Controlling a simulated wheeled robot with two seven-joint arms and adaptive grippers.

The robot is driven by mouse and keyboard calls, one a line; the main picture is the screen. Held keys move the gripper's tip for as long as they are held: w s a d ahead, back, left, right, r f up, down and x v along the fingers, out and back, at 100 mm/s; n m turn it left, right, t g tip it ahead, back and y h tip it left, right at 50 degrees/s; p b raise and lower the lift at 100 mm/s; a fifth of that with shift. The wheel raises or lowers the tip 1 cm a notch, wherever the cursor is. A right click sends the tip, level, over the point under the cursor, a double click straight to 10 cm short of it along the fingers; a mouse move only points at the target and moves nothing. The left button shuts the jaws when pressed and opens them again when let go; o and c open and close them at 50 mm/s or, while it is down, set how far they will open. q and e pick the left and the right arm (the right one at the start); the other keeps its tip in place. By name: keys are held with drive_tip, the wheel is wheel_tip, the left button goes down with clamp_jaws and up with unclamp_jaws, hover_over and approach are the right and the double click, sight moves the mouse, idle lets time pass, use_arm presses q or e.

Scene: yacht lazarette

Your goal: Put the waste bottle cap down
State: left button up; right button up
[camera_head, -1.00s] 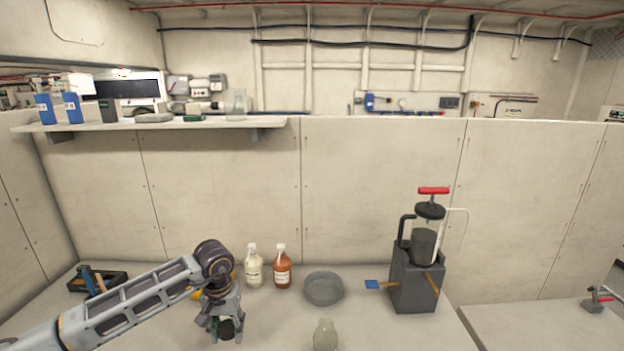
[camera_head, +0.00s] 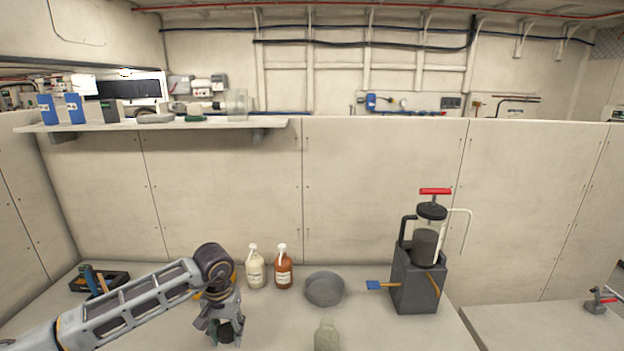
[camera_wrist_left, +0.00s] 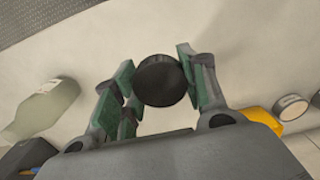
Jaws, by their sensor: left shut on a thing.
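The waste bottle cap is a round black cap (camera_wrist_left: 160,80) between the green pads of my left gripper (camera_wrist_left: 158,86) in the left wrist view. The gripper is shut on it. In the head view my left gripper (camera_head: 222,332) points down, low over the worktop (camera_head: 280,325), with the dark cap (camera_head: 225,330) between its fingers. I cannot tell whether the cap touches the worktop. A pale greenish bottle (camera_head: 326,336) stands at the front edge of the head view, to the right of the gripper; a pale bottle (camera_wrist_left: 45,110) shows at left in the wrist view. My right gripper is not in view.
A cream bottle (camera_head: 255,270) and an amber bottle (camera_head: 283,270) stand behind the gripper. A grey round dish (camera_head: 324,289) lies right of them. A grey stand with a red-handled pump (camera_head: 420,270) is farther right. A tool tray (camera_head: 118,280) is at left.

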use_arm(q)
drive_tip(key=shift+r, duration=0.1)
drive_tip(key=s+d+r+m, duration=0.2)
drive_tip(key=d+r+m, duration=0.2)
drive_tip(key=d+r, duration=0.3)
drive_tip(key=s+d+r+m, duration=0.3)
drive_tip(key=d+r+m, duration=0.1)
drive_tip(key=d+r, duration=0.4)
drive_tip(key=shift+s+r, duration=0.3)
drive_tip(key=shift+s, duration=0.05)
drive_tip(key=s+a+r+n, duration=0.2)
drive_tip(key=a+r+n, duration=0.1)
drive_tip(key=r, duration=0.3)
drive_tip(key=shift+s+a, duration=0.2)
drive_tip(key=shift+a, duration=0.6)
drive_tip(key=shift+w+d, duration=0.1)
drive_tip(key=w+d+n, duration=0.5)
drive_tip(key=w+d, duration=0.4)
drive_tip(key=d, duration=0.2)
drive_tip(key=shift+w, duration=0.15)
idle(0.5)
drive_tip(key=shift+d, duration=0.1)
